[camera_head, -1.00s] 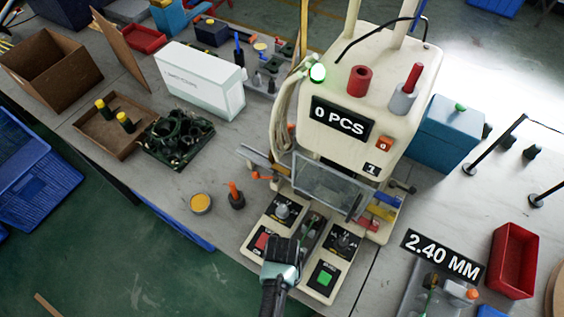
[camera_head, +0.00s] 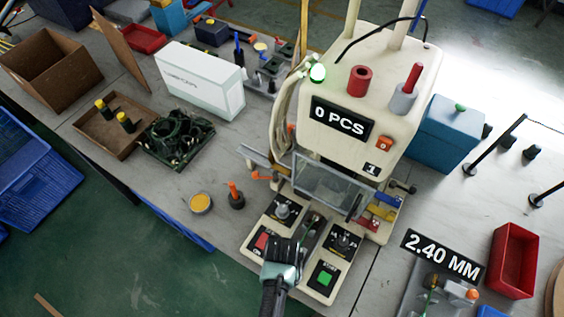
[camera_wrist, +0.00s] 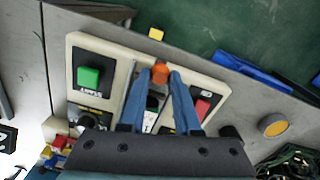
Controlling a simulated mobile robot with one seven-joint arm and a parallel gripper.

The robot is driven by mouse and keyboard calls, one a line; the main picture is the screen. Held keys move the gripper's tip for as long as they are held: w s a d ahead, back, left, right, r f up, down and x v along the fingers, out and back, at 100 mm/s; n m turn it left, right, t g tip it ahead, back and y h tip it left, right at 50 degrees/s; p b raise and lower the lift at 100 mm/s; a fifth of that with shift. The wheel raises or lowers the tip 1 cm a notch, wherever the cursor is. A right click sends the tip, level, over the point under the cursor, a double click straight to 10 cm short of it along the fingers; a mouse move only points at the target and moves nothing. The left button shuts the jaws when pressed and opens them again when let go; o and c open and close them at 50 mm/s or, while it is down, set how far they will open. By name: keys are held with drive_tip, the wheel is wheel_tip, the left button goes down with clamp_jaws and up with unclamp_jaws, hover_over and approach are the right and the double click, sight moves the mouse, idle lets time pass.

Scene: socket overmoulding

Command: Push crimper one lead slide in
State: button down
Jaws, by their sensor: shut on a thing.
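Crimper one (camera_head: 340,85) is the cream machine with a "1" plate, a "0 PCS" display and a lit green lamp. Its lead slide (camera_head: 308,234) lies in the channel between the two control panels at the front. The slide also shows between my fingers in the wrist view (camera_wrist: 152,108), ending in an orange knob (camera_wrist: 160,73). My gripper (camera_head: 284,246) is low over the front of the panels. In the wrist view, its blue fingers (camera_wrist: 160,78) are shut on the orange knob, one on each side. In the head view my gripper hides the knob.
A red button (camera_wrist: 202,107) and a green button (camera_wrist: 89,76) flank the slide. A clear guard (camera_head: 330,183) stands behind the panels. An orange-topped tool (camera_head: 236,197) and a yellow tin (camera_head: 201,203) stand to the left. A red bin (camera_head: 512,262) is at the right.

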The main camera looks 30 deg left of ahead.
sight(302, 241)
drive_tip(key=shift+w, duration=0.1)
drive_tip(key=w+b, duration=0.2)
drive_tip(key=w, duration=0.2)
drive_tip(key=w+b, duration=0.2)
drive_tip(key=w, duration=0.3)
drive_tip(key=shift+w+d+f+b, duration=0.15)
drive_tip(key=shift+f+b, duration=0.05)
drive_tip(key=shift+b, duration=0.1)
drive_tip(key=shift+w+r, duration=0.25)
drive_tip(key=shift+w, duration=0.2)
drive_tip(key=c, duration=0.6)
unclamp_jaws()
drive_tip(key=shift+w, duration=0.1)
wheel_tip(302, 241, up, 13)
drive_tip(key=shift+f, duration=0.1)
